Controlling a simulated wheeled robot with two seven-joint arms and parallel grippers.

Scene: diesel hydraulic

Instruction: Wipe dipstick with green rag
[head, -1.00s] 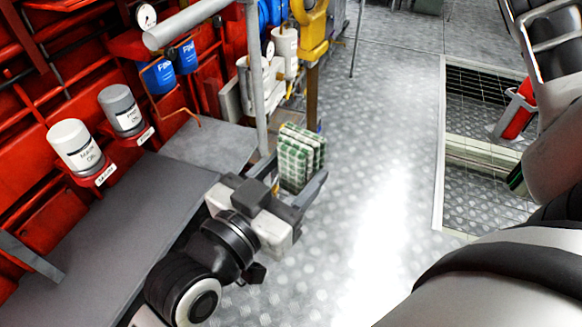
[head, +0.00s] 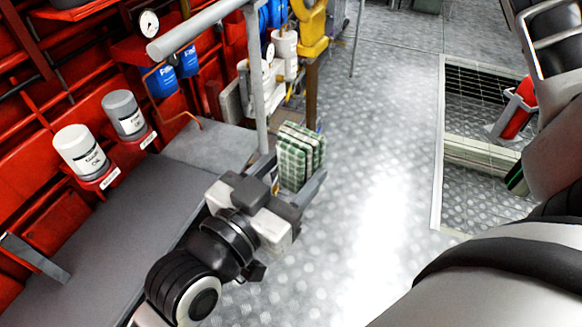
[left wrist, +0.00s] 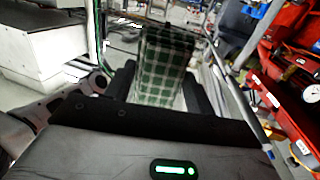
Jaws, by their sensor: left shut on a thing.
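The green and white checked rag (head: 300,157) is folded into a thick pad. My left gripper (head: 296,172) is shut on it, with a finger on each side, and holds it up in front of the grey rail. The rag (left wrist: 163,66) also stands between the dark fingers (left wrist: 160,92) in the left wrist view. I cannot make out the dipstick in either view. My right arm shows at the right of the head view, but its gripper is not seen.
A vertical grey rail (head: 256,80) stands close behind the rag. Red machinery with a white bottle (head: 80,150) and a grey bottle (head: 124,114) is at the left, above a grey ledge (head: 105,235). A yellow part (head: 312,30) stands beyond. The metal floor (head: 385,150) is clear.

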